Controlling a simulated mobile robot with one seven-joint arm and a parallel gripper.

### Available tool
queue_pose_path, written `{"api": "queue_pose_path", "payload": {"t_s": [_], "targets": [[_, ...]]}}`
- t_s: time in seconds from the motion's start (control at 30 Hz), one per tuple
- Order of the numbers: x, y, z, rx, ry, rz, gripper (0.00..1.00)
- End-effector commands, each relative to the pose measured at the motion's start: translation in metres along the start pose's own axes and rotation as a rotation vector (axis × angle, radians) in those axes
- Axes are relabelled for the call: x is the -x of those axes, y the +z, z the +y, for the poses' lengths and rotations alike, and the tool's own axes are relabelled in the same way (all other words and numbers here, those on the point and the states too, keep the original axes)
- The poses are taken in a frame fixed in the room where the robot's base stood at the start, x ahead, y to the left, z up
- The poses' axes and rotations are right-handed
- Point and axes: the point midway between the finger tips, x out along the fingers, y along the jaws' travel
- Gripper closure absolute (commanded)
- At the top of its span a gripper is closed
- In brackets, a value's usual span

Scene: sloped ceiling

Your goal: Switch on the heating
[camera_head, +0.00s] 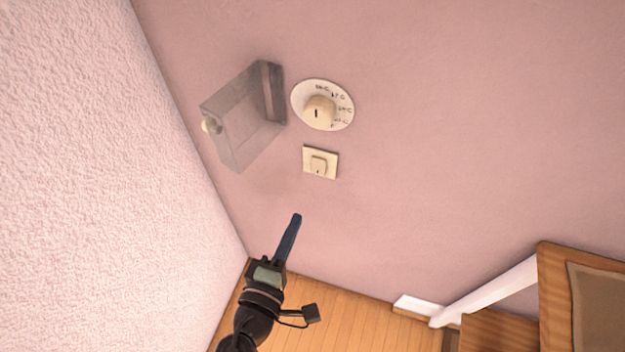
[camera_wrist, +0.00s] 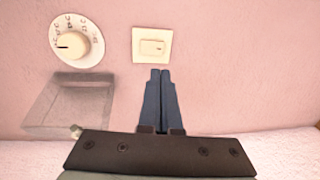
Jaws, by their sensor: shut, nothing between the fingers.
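A cream wall switch (camera_head: 320,162) with a small rocker sits on the pink wall, below a round thermostat dial (camera_head: 322,105) with temperature markings. A clear cover (camera_head: 243,118) with a small round knob stands swung open to the left of the dial, so both dial and switch are uncovered. My gripper (camera_head: 296,218) is shut and empty, below the switch in the head view. In the wrist view, the closed fingers (camera_wrist: 160,74) point at the switch plate (camera_wrist: 152,45), just short of it in the picture. The dial (camera_wrist: 76,41) and the cover (camera_wrist: 68,102) also show there.
A white textured wall (camera_head: 80,180) meets the pink wall at the left. Wooden furniture (camera_head: 555,300) with a white slanted leg stands at the lower right. A wooden floor (camera_head: 340,310) shows below. The wall right of the switch is bare.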

Motion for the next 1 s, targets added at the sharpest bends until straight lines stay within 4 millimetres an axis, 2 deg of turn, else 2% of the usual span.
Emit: {"api": "queue_pose_path", "payload": {"t_s": [0.1,0.3,0.5,0.7,1.0], "targets": [[-0.027,0.001,0.003,0.0,0.002,-0.003,1.0],[-0.07,0.0,0.002,-0.002,0.002,-0.003,1.0],[-0.1,0.0,0.001,-0.001,0.001,-0.001,1.0],[-0.114,0.0,0.001,-0.001,0.0,-0.001,1.0],[-0.115,0.0,0.0,-0.001,0.0,0.0,1.0]]}}
